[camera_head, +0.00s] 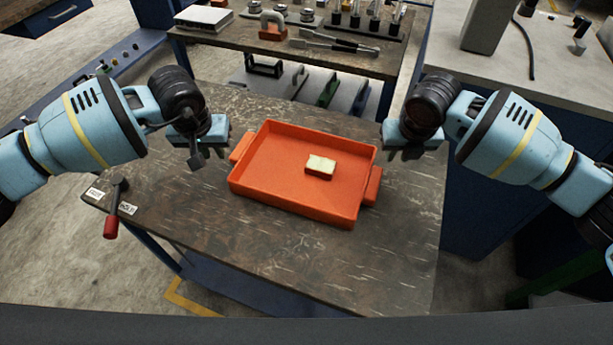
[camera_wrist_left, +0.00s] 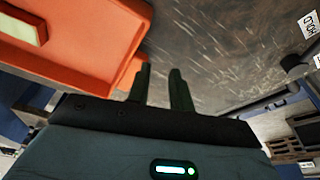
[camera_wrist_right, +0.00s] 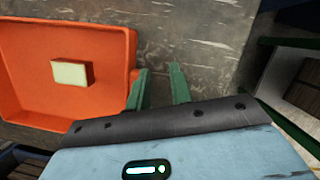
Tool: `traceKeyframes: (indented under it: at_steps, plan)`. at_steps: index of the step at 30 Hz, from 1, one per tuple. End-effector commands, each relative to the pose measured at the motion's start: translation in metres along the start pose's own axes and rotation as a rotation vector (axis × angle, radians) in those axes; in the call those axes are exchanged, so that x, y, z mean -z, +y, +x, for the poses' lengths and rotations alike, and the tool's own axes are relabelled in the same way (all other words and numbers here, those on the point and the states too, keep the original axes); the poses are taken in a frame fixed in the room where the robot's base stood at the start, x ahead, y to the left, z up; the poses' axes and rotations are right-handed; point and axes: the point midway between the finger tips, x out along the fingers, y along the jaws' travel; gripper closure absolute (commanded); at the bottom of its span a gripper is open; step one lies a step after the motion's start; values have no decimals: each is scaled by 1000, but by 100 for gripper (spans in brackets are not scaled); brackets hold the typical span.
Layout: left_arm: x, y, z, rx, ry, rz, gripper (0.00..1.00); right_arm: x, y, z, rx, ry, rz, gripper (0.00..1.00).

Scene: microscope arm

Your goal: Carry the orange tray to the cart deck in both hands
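The orange tray (camera_head: 290,207) lies on a dark worn worktop (camera_head: 330,270), with a pale yellow block (camera_head: 320,165) inside it. It has a left handle (camera_head: 242,147) and a right handle (camera_head: 373,187). My left gripper (camera_head: 197,152) is open and empty, to the left of the left handle; its fingers (camera_wrist_left: 161,78) point past the tray's edge. My right gripper (camera_head: 405,153) is open and empty, up and right of the right handle; its fingers (camera_wrist_right: 158,78) are beside the tray. Neither gripper visibly holds the tray. I cannot tell which surface is the cart deck.
A red-handled lever (camera_head: 112,222) with small labels is at the worktop's left edge. A back bench (camera_head: 240,35) carries tools, a white box (camera_head: 204,18) and metal parts. A pale counter (camera_head: 545,65) is at right. The worktop in front of the tray is clear.

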Motion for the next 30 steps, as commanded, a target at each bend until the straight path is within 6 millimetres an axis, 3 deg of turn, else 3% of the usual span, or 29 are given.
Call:
traceKeyframes:
  at_steps: [9, 15, 21, 30]
  plan:
    - [1, 0, -63, 0, 5, 1, 78, 0, 0, 0, 0, 0, 0, 78]
    - [1, 0, -93, 0, 4, 1, 78, 0, 0, 0, 0, 0, 0, 78]
    - [0, 0, -106, 1, 1, 1, 78, 0, 0, 0, 0, 0, 0, 78]
    - [0, 0, -107, 1, 1, 1, 78, 0, 0, -7, 0, -1, 0, 78]
